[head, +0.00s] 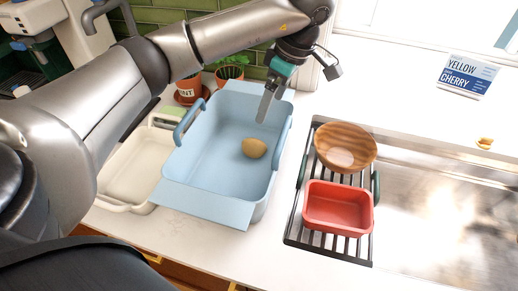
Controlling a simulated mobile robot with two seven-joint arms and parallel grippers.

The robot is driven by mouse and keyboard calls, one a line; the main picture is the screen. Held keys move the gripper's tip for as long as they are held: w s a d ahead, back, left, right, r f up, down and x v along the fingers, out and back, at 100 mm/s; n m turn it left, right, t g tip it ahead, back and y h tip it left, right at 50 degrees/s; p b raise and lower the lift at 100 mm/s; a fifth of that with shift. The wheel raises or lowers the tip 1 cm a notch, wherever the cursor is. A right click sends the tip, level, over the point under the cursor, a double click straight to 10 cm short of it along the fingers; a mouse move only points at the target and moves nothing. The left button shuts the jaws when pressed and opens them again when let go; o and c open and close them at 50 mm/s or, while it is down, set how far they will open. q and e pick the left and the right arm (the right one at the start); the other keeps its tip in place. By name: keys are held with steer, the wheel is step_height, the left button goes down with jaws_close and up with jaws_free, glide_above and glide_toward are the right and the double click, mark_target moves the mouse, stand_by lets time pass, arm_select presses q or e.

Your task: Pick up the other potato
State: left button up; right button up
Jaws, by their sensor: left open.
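A yellow-brown potato (254,148) lies on the floor of the light blue bin (207,212), towards its right side. No second potato shows in the head view. My left gripper (264,116) hangs over the bin, above and slightly to the right of the potato in the picture. Its fingers point down and it looks empty. The fingers overlap in this view, so the gap between them is hard to see. My right gripper is not in view.
A cream dish (131,202) stands left of the bin. On the right, a black rack (295,227) holds a wooden bowl (345,137) and a red container (338,230), beside a metal sink (446,210). Potted plants (229,74) stand behind. The front counter is clear.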

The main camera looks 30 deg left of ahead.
mark_target(256, 143)
arm_select(q)
steer(key=x, duration=0.7)
steer(key=b+x, duration=0.1)
steer(key=x, duration=0.3)
steer(key=shift+d+f, duration=0.2)
steer(key=shift+f, duration=0.05)
steer(key=x, duration=0.5)
steer(key=shift+s, duration=0.2)
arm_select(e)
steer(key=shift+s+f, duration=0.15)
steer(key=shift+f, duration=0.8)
arm_select(q)
steer(key=c, duration=1.5)
steer(key=shift+r, duration=0.1)
